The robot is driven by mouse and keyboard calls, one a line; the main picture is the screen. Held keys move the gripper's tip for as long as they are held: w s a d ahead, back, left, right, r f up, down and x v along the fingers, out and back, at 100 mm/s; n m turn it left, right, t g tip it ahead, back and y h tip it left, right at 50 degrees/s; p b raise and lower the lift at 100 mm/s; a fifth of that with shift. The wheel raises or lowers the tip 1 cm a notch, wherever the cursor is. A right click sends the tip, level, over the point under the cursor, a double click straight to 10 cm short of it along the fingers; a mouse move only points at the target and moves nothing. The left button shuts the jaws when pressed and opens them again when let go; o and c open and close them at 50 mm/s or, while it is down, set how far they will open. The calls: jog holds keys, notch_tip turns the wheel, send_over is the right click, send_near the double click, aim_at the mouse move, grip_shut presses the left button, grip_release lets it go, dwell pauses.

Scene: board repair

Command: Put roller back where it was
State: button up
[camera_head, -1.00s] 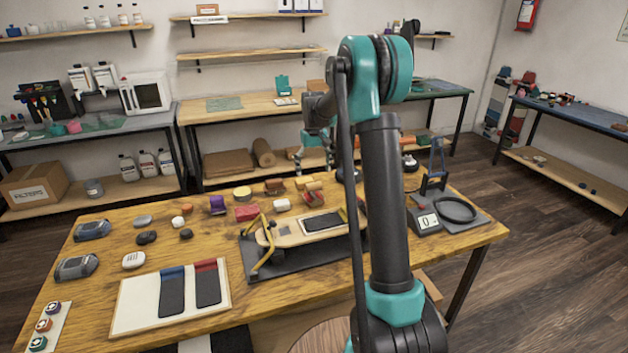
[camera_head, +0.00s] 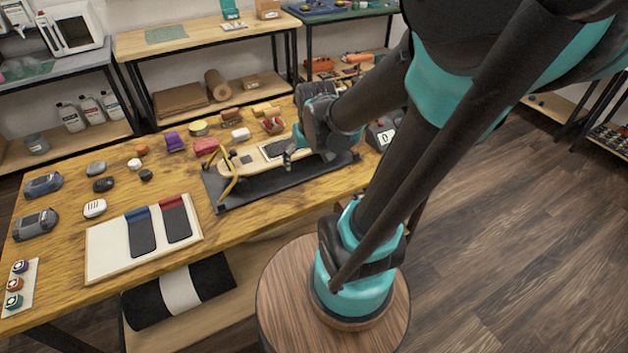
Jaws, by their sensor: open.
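My gripper (camera_head: 294,146) is at the right part of a wooden skateboard deck (camera_head: 238,163) that lies on a black stand (camera_head: 235,198). Its jaws are open, close above the deck; I cannot tell whether they touch it. A dark pad (camera_head: 273,149) lies on the deck beside my gripper. I cannot make out a roller for certain; it may be hidden behind my arm or be one of the small tools at the back of the table. A small red and white item (camera_head: 272,125) is just behind the deck.
The wooden table (camera_head: 60,268) holds a white board (camera_head: 112,240) with a blue-topped and a red-topped dark strip. A yellow clamp (camera_head: 229,180) rises at the deck's left end. Wheels, blocks and a purple item (camera_head: 175,142) stand around. A scale (camera_head: 381,135) is partly hidden by my arm.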

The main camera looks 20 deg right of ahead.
jog(key=shift+t, duration=0.3)
jog(key=s+f, duration=0.1)
jog(key=s, duration=0.1)
jog(key=s+f, duration=0.2)
jog(key=s, duration=0.1)
jog(key=shift+s+d, duration=0.15)
jog(key=shift+s, duration=0.2)
dwell(0.4)
